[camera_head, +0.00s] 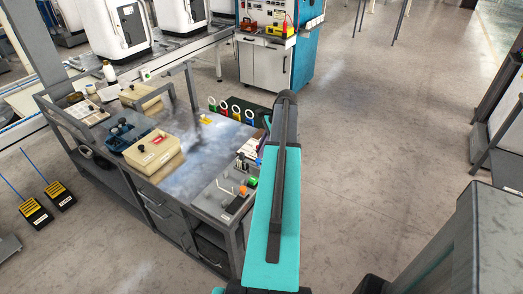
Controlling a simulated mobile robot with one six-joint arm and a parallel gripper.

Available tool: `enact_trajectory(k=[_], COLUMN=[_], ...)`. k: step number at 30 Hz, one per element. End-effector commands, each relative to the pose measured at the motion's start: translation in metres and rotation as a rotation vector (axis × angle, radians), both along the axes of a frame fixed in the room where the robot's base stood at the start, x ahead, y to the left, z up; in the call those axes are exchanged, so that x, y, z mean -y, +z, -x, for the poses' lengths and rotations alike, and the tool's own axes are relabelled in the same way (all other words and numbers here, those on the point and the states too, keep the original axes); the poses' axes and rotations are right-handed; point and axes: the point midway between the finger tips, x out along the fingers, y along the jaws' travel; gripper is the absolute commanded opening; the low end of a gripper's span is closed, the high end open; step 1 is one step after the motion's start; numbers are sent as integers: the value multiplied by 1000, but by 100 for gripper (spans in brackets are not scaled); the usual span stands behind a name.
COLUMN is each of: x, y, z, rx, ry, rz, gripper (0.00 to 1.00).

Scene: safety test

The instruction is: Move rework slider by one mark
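A workbench (206,164) with a metal top stands left of my arm. A small grey panel (211,197) lies at its near right corner, with a green part, an orange part (245,190) and pale upright pins on it. I cannot tell which small part is the rework slider; its marks are too small to read. My teal and dark arm rises through the middle of the view, beside the panel, and covers part of the bench's right end. My gripper does not show.
Beige boxes (154,152), a blue fixture (124,134) and a tray (84,112) crowd the bench's left part. A metal frame (183,70) rises at its back. Coloured ring-handled items (236,112) stand along its far edge. The floor at right is open; a grey cabinet (480,245) stands at near right.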

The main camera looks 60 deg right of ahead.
Motion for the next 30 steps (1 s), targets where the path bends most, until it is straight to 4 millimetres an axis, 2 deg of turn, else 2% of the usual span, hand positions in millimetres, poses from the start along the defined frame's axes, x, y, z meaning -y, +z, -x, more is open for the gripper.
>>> enact_trajectory(k=[5, 13, 21, 22, 24, 25, 30], x=[0, -1, 0, 0, 0, 0, 0], y=[1, 1, 0, 0, 0, 0, 0], z=[1, 15, 16, 15, 15, 15, 15], rx=[0, 0, 1, 1, 0, 0, 0], ry=[1, 1, 1, 1, 1, 1, 1], rz=[0, -1, 0, 0, 0, 0, 0], gripper=[0, 0, 0, 18, 30, 32, 32])
